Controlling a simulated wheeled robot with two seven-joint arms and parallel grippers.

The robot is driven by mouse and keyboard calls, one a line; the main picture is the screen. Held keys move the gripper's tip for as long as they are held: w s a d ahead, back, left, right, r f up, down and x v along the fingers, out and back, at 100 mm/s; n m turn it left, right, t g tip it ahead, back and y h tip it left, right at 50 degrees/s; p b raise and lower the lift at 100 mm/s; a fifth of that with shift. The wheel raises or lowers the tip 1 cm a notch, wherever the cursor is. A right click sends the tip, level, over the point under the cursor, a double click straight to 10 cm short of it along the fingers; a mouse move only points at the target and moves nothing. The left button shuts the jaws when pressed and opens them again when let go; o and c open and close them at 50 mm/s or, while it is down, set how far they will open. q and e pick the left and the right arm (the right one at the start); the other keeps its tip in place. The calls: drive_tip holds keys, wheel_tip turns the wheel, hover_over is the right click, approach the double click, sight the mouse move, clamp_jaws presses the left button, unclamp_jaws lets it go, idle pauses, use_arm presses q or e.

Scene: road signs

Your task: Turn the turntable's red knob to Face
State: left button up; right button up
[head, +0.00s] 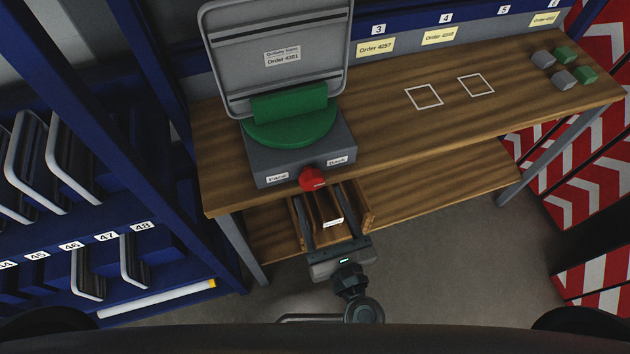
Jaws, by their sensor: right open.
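The turntable is a grey box (262,164) with a round green plate (290,136) on top. It stands at the left end of the wooden bench. The red knob (312,178) sits on its front face, between a left label (277,178) and a right label (337,160), too small to read surely. I cannot tell which way the knob points. My right gripper (322,197) is open, its fingers spread and reaching up toward the knob from below. They appear empty and apart from it. My left gripper is not in view.
A large grey sign panel (275,45) leans back behind a green block on the plate. A small open wooden drawer (366,205) shows beneath the knob, behind my right gripper. Blue racks (180,230) stand at left. The bench middle (450,130) is clear apart from white outlines.

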sight(314, 186)
drive_tip(key=shift+p+x, duration=0.55)
drive_tip(key=shift+x, duration=1.7)
drive_tip(key=c, duration=1)
